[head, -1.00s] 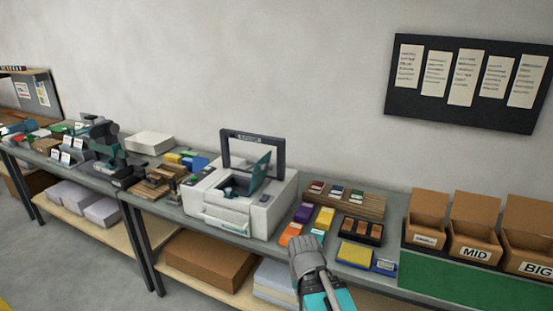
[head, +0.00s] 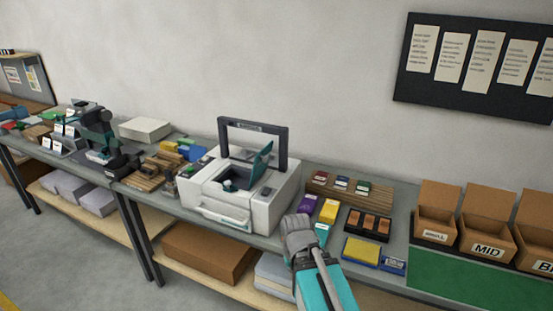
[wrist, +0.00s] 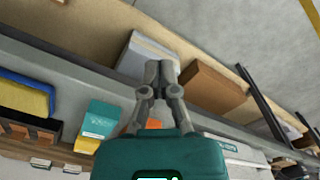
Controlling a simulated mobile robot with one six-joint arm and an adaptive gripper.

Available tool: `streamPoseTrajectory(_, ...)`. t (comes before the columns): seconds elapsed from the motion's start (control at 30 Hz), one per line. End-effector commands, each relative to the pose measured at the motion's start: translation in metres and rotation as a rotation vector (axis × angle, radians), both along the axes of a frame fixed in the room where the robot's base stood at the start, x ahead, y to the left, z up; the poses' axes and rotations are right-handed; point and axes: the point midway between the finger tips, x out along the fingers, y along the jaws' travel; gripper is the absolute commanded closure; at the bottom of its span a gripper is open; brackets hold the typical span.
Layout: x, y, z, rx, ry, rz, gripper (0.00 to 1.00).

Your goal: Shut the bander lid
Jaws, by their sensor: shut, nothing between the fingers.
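The bander appears to be the white boxy machine (head: 228,208) on the bench in the head view. A dark rectangular frame (head: 284,148) stands upright at its back, like a raised lid. A teal flap (head: 262,160) stands tilted over the dark opening in its top. My gripper (head: 297,222) is just right of the machine's front right corner, apart from the lid. In the wrist view, my gripper (wrist: 161,68) has its fingers together and empty, pointing past the bench front edge. Part of the white machine (wrist: 232,150) shows at lower right there.
Coloured ink packs (head: 329,211) and a dark tray (head: 368,223) lie right of the machine. Open cardboard boxes (head: 486,225) stand farther right beside a green mat (head: 470,283). Wooden pieces (head: 155,178) and a dark press (head: 98,135) are to the left. A lower shelf holds a brown box (head: 208,252).

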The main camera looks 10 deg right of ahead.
Motion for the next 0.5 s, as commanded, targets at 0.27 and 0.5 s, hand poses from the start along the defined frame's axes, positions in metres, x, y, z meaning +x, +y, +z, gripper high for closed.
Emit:
streamPoseTrajectory(0.27, 0.012, 0.005, 0.012, 0.041, -0.007, -0.083, 1.00)
streamPoseTrajectory(0.5, 0.047, 0.004, 0.048, 0.187, -0.012, -0.382, 1.00)
